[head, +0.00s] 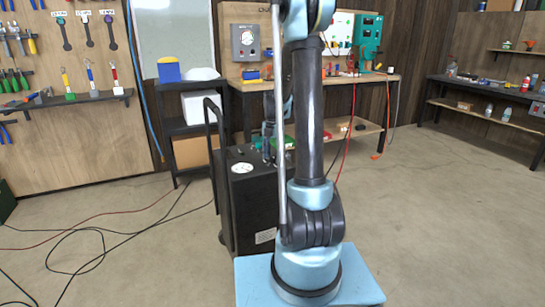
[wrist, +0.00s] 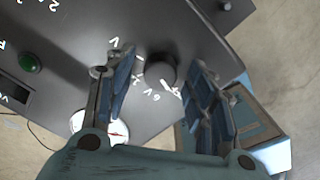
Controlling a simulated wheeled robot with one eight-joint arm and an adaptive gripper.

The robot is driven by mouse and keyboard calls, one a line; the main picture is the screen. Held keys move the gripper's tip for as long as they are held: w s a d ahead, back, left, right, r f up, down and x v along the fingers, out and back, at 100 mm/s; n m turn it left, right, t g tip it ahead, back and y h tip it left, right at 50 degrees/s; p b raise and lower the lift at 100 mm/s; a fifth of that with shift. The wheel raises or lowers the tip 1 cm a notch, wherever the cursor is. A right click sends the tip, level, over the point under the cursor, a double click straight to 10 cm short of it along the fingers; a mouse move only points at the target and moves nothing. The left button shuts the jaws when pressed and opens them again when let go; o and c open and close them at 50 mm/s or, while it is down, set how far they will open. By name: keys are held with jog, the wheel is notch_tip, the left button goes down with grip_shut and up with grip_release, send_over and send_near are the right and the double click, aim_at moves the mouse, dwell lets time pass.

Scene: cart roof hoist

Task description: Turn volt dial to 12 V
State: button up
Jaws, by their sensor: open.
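The volt dial (wrist: 160,70) is a round black knob on the dark top panel of a charger cart. White marks surround it; one reads "6 V", others are partly hidden or too blurred to read. A white mark shows at the knob's lower right edge; I cannot tell if it is the pointer. My gripper (wrist: 158,74) is open, with one finger left and one right of the dial, apparently not touching it. In the head view the black cart (head: 250,215) stands behind my arm, which hides the dial and most of the gripper.
The panel also has a green button (wrist: 29,62) and a white round gauge (wrist: 100,126), partly covered by my gripper. A black knob sits at the panel's upper edge. A workbench (head: 375,82) and a dark shelf (head: 188,130) stand behind the cart. Cables (head: 95,235) lie on the left floor.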

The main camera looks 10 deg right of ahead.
jog(key=shift+f, duration=0.1)
jog(key=c, duration=1.1)
jog(key=shift+m, duration=0.3)
jog(key=m, duration=0.4)
jog(key=shift+m, duration=0.3)
jog(key=m, duration=0.4)
jog(key=shift+m, duration=0.3)
jog(key=m, duration=0.5)
jog(key=shift+w, duration=0.1)
jog(key=shift+m, duration=2.5)
